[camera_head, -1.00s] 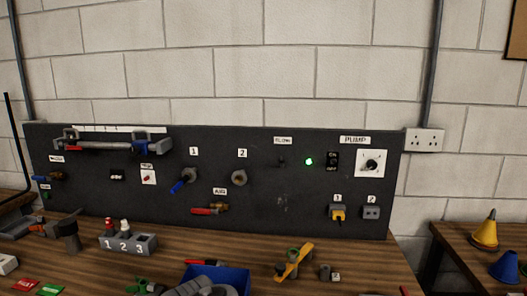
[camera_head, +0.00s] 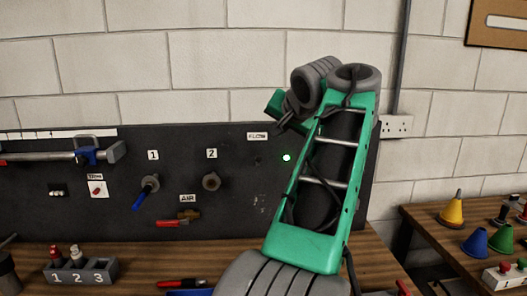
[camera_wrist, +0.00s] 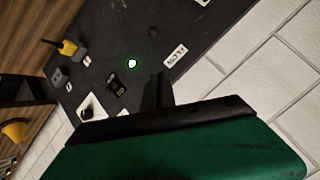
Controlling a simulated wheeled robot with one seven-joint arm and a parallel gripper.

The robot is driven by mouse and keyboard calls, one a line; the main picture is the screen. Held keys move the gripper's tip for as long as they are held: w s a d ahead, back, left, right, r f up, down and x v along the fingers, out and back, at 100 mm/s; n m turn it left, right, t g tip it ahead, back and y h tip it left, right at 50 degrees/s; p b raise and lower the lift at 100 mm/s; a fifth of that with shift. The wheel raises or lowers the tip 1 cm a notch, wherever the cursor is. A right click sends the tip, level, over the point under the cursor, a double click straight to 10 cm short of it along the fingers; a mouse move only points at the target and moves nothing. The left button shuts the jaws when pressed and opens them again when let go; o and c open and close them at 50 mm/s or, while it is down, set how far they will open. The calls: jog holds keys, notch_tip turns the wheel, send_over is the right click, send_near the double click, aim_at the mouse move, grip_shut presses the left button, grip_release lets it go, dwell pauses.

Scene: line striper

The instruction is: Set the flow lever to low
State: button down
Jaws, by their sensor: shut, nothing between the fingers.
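The flow lever (camera_wrist: 153,32) is a small dark knob on the black panel, beside the white FLOW label (camera_wrist: 174,56) in the wrist view. Its position is too dark and small to read. In the head view the FLOW label (camera_head: 257,135) shows left of my green arm, and the lever below it does not stand out. My gripper (camera_wrist: 159,78) is shut and empty. In the wrist view its fingertips are in front of the panel near the label, apart from the lever in the picture.
A lit green lamp (camera_head: 286,157) is beside the lever on the black panel (camera_head: 110,212). My arm hides the pump switch and dial in the head view; the dial plate (camera_wrist: 90,108) shows in the wrist view. Blue-handled (camera_head: 145,190) and red-handled valves (camera_head: 180,219) sit to the left.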

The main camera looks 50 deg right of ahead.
jog(key=w+d+f+b, duration=0.1)
jog(key=w+f+b, duration=0.2)
jog(key=w+f, duration=0.2)
notch_tip(320, 180, down, 2)
jog(key=shift+w+d+f, duration=0.1)
jog(key=shift+w+d, duration=0.05)
jog(key=shift+w, duration=0.15)
jog(key=shift+f+b, duration=0.1)
jog(key=shift+b, duration=0.25)
